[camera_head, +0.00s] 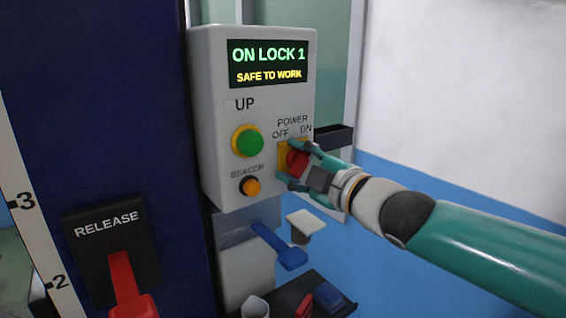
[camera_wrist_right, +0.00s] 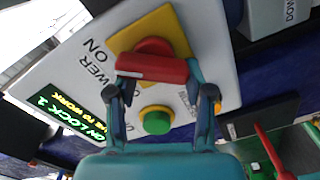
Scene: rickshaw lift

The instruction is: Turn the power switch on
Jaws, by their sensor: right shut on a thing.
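The red power switch (camera_head: 298,159) sits on a yellow plate on the grey control box (camera_head: 220,120), under the labels POWER, OFF and ON. The box's screen (camera_head: 268,64) reads ON LOCK 1, SAFE TO WORK. My right gripper (camera_head: 297,165) comes in from the right and is shut on the switch's red handle. In the right wrist view, the red handle (camera_wrist_right: 152,67) lies between the two fingertips of the right gripper (camera_wrist_right: 162,88). The fingers hide part of the switch in the head view. My left gripper is in neither view.
A green UP button (camera_head: 250,142) and an orange BEACON button (camera_head: 250,186) are left of the switch. A red RELEASE lever (camera_head: 124,280) is on the dark blue column (camera_head: 100,110). A blue lever (camera_head: 280,247) sticks out below the box.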

